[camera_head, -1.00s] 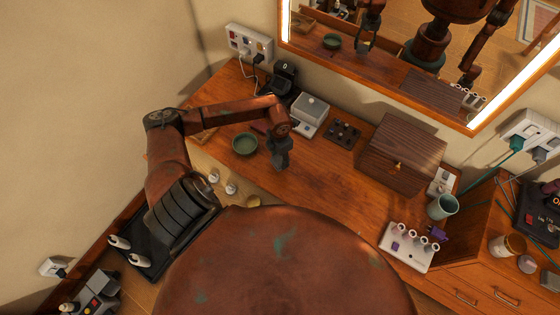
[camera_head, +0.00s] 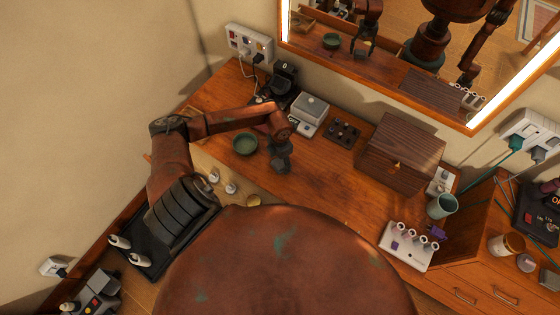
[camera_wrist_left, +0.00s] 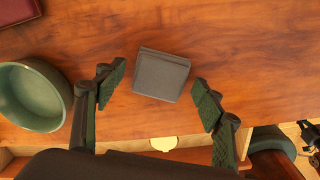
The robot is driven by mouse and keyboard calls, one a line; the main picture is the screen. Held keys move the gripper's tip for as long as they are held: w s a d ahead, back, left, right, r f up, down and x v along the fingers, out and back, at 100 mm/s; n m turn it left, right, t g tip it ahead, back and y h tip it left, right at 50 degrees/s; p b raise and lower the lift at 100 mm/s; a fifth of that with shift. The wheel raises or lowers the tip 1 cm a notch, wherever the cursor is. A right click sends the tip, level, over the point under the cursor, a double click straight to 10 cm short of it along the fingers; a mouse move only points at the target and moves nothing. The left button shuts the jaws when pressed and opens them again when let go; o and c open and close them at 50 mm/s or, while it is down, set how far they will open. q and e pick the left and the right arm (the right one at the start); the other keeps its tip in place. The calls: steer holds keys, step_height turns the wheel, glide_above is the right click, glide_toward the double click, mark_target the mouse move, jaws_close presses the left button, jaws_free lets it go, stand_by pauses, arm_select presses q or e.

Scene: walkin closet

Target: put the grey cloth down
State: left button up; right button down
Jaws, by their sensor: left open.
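The grey cloth (camera_wrist_left: 161,74) is a small folded square. In the left wrist view it lies on the wooden counter (camera_wrist_left: 240,50), a little beyond and between the tips of my left gripper (camera_wrist_left: 155,95). The two fingers are spread apart with a gap on either side of the cloth. In the head view my left gripper (camera_head: 281,165) is over the counter to the right of the green bowl, and a bit of the grey cloth (camera_head: 279,169) shows under it. My right gripper is not clearly seen directly.
The green bowl (camera_wrist_left: 32,97) stands close to the left finger; it also shows in the head view (camera_head: 245,144). Behind are a small scale (camera_head: 310,107), a dark tray (camera_head: 343,132) and a wooden box (camera_head: 402,153). The counter in front of the box is clear.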

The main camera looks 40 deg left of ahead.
mark_target(280, 162)
arm_select(q)
steer(key=shift+r, duration=0.25)
step_height(280, 162, up, 12)
steer(key=shift+b, duration=0.3)
steer(key=shift+f, duration=0.1)
stand_by(0.4)
